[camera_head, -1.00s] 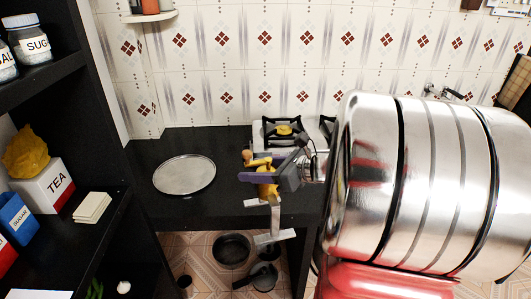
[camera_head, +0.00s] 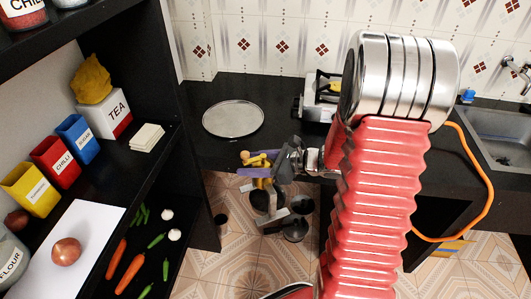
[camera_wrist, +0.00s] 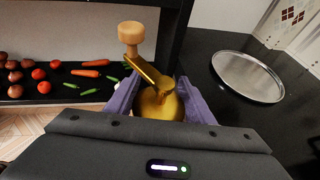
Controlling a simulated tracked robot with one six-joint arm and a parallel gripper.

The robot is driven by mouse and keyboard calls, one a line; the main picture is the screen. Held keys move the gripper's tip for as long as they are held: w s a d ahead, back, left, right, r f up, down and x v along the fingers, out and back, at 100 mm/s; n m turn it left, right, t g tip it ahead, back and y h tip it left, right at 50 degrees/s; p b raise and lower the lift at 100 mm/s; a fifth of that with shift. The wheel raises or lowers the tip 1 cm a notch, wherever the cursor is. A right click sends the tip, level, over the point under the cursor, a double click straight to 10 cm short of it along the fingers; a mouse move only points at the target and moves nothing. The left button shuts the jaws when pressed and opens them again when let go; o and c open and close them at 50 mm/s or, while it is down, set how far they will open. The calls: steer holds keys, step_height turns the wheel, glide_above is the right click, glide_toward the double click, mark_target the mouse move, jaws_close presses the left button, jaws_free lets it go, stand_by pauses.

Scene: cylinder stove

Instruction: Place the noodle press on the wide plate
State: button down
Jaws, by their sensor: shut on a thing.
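The noodle press (camera_wrist: 160,104) is brass with a crank arm and a round wooden knob. In the wrist view it sits between the purple fingers of my gripper (camera_wrist: 151,98), which is shut on it. In the head view the press (camera_head: 262,160) and my gripper (camera_head: 258,170) are small and appear by the counter's front edge, below and right of the plate. The wide plate (camera_head: 233,119) is round, silver and empty, flat on the black counter. It also shows in the wrist view (camera_wrist: 248,77), right of the press and apart from it.
A black shelf unit (camera_head: 190,130) with jars, boxes and vegetables stands left of the plate. A stove (camera_head: 318,95) is right of it on the counter (camera_head: 275,95). Dark pans (camera_head: 268,200) lie on the floor below. A sink (camera_head: 500,130) is at far right.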

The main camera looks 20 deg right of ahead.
steer(key=w+a+f+n+g+y, duration=0.1)
steer(key=w+a+f+n, duration=0.1)
steer(key=a+f, duration=0.5)
steer(key=shift+w+f+g+y, duration=0.15)
steer(key=shift+f+g+y, duration=0.15)
steer(key=shift+f, duration=0.1)
steer(key=shift+a, duration=0.1)
steer(key=shift+a, duration=0.1)
